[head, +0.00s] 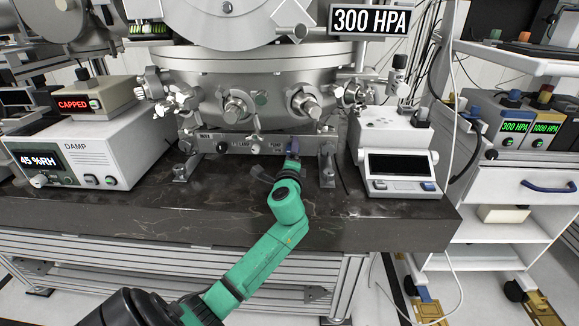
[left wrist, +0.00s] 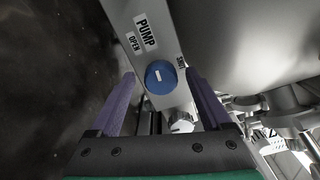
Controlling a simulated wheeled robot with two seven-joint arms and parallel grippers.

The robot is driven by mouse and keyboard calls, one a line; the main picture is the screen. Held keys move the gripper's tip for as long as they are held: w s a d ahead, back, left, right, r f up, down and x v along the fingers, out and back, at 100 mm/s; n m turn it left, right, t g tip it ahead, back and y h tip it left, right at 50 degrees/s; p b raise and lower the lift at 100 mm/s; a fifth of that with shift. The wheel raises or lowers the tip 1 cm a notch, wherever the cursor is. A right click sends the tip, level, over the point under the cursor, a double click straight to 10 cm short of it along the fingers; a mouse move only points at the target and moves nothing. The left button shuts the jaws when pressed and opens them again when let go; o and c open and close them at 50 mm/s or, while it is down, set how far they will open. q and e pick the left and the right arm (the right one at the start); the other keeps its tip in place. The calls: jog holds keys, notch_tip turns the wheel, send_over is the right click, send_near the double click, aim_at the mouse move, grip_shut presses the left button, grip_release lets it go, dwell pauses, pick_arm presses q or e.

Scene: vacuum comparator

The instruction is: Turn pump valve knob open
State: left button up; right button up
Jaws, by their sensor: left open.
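The pump valve knob (left wrist: 160,75) is a round blue knob with a short white mark, seen in the left wrist view. It sits on a grey panel (left wrist: 140,12) labelled PUMP, with OPEN at its left and SHUT at its right. My left gripper (left wrist: 159,74) is open, with one purple finger on each side of the knob in the picture. I cannot tell whether the fingers touch it. In the head view my left gripper (head: 292,154) reaches the panel (head: 235,144) below the steel chamber and hides most of the knob. My right gripper is not in view.
A silver knob (left wrist: 182,124) is close to the right finger. The steel chamber (head: 250,62) stands above the panel. A box reading 45 %RH (head: 85,150) is at left, and a white instrument (head: 395,150) at right. The dark stone top (head: 130,215) is clear in front.

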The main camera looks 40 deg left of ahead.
pick_arm(q)
jog(key=v, duration=1.3)
jog(key=shift+s+d, duration=0.1)
jog(key=shift+s, duration=0.05)
